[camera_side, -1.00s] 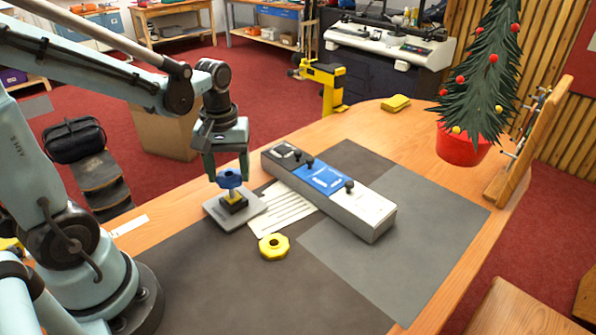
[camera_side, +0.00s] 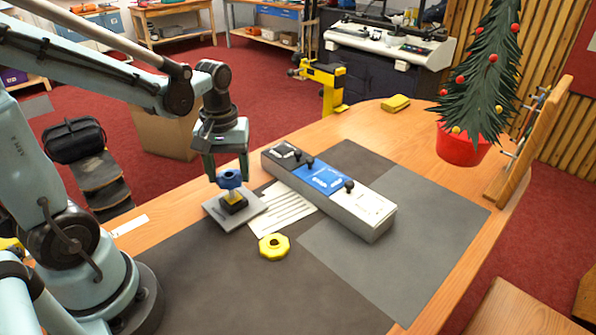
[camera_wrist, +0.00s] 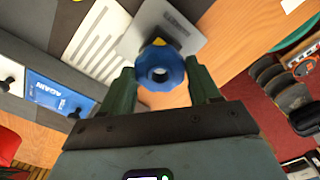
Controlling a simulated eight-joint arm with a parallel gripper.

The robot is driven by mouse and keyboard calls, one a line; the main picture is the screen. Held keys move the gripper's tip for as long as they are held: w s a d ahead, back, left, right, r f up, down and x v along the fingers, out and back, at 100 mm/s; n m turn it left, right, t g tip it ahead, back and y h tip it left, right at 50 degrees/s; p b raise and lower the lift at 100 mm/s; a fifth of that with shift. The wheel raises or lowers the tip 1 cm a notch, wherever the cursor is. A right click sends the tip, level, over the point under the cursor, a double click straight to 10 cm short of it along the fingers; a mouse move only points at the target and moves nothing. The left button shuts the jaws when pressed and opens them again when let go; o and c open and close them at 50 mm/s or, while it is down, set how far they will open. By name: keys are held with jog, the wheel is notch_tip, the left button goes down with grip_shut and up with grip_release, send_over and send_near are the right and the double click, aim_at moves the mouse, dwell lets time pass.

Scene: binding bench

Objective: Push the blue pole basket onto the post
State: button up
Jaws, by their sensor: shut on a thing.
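The blue pole basket (camera_side: 230,180) is a ring-like piece with a hole, held between the fingers of my gripper (camera_side: 228,177). It sits right at the top of the short yellow post (camera_side: 235,197), which rises from a black block (camera_side: 235,207) on a grey plate (camera_side: 258,208). In the wrist view, the blue basket (camera_wrist: 146,66) lies between the tips of my gripper (camera_wrist: 162,85), its hole facing the camera. The basket hides most of the post there; a bit of yellow shows behind it. I cannot tell how far the post is inside the hole.
A yellow ring-like piece (camera_side: 273,246) lies on the dark mat in front. A long grey box (camera_side: 375,217) with a blue panel and black knobs stands to the right, beside a white slotted sheet (camera_side: 280,212). The front mat is mostly clear.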

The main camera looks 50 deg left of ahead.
jog(key=shift+f, duration=2.1)
dwell(0.7)
jog(key=o, duration=1.3)
jog(key=shift+r, duration=0.1)
jog(key=shift+r, duration=5.65)
